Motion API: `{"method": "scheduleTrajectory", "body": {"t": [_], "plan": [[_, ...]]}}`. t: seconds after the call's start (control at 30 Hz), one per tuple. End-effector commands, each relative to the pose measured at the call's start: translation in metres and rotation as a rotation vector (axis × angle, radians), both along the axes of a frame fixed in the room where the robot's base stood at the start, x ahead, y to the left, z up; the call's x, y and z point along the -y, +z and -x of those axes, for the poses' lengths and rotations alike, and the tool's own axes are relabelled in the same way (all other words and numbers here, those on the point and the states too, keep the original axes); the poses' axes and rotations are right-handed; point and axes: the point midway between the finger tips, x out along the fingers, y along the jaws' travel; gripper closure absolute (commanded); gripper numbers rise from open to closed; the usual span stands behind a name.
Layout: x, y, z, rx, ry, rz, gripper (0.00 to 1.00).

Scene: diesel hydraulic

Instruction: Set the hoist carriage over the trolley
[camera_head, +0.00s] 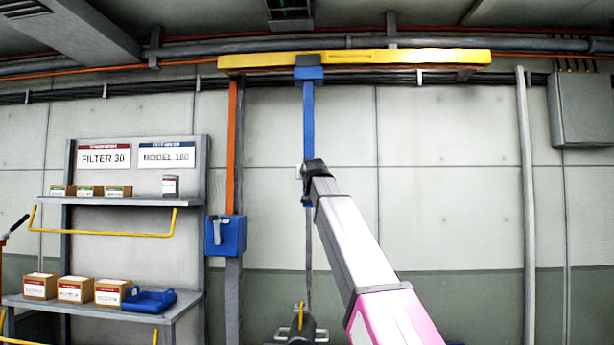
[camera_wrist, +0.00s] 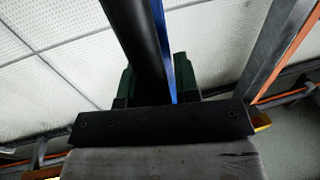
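The blue hoist carriage (camera_head: 308,73) hangs on a yellow overhead beam (camera_head: 400,57), left of the beam's middle. A blue bar (camera_head: 308,115) drops from the carriage, and a thin dark line runs on down to a yellow hook-like piece at a dark cylinder (camera_head: 302,333) at the lower edge. My gripper (camera_head: 312,170) is at the blue bar's lower part. In the wrist view, the fingers of my gripper (camera_wrist: 155,88) sit on both sides of a black round handle (camera_wrist: 143,45), which fills the gap, with the blue bar (camera_wrist: 162,45) beside it. I cannot make out a trolley.
An orange and grey post (camera_head: 232,150) with a blue box (camera_head: 226,236) stands left of the bar. A shelf unit (camera_head: 110,201) with small boxes is farther left. A grey pipe (camera_head: 527,210) runs up the wall at right. The wall between is bare.

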Motion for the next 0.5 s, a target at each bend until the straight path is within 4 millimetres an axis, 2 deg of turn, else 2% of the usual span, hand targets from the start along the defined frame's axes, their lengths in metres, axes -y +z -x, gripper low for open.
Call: {"method": "scheduleTrajectory", "body": {"t": [0.07,0.1,0.17,0.2,0.37,0.5], "plan": [[0.000,0.000,0.000,0.000,0.000,0.000,0.71],[0.000,0.000,0.000,0.000,0.000,0.000,0.77],[0.000,0.000,0.001,0.000,0.000,0.000,0.97],[0.000,0.000,0.001,0.000,0.000,0.000,1.00],[0.001,0.000,0.001,0.000,0.000,0.000,1.00],[0.010,0.000,0.001,0.000,-0.001,-0.001,1.00]]}}
